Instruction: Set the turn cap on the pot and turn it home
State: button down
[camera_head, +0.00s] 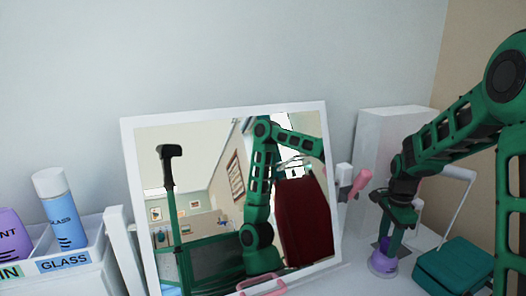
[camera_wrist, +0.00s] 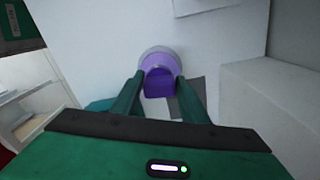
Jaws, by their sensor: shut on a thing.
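In the wrist view, the purple turn cap (camera_wrist: 158,84) is between the two fingers of my gripper (camera_wrist: 160,88), which is shut on it. A paler purple round part and a grey rim, apparently the pot (camera_wrist: 148,54), show just beyond the cap. In the head view, my gripper (camera_head: 386,245) points down at the pot (camera_head: 382,268), which stands on the white surface right of the mirror. The fingers hide much of the cap there. I cannot tell whether the cap is fully seated or how far it is turned.
A framed mirror (camera_head: 128,165) leans at the middle, reflecting my arm. A teal case (camera_head: 455,266) stands close right of the pot. A white box (camera_head: 385,130) stands behind my arm. A white bin (camera_head: 98,255) labelled GLASS holds bottles at left.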

jog(key=shift+s+d+m, duration=0.1)
jog(key=shift+d+m, duration=0.45)
jog(key=shift+m, duration=0.05)
jog(key=c, duration=1)
grip_release()
jog(key=shift+o, duration=0.3)
jog(key=shift+a, duration=0.1)
jog(key=shift+c, duration=0.7)
jog(key=shift+a, duration=0.1)
jog(key=shift+c, duration=0.6)
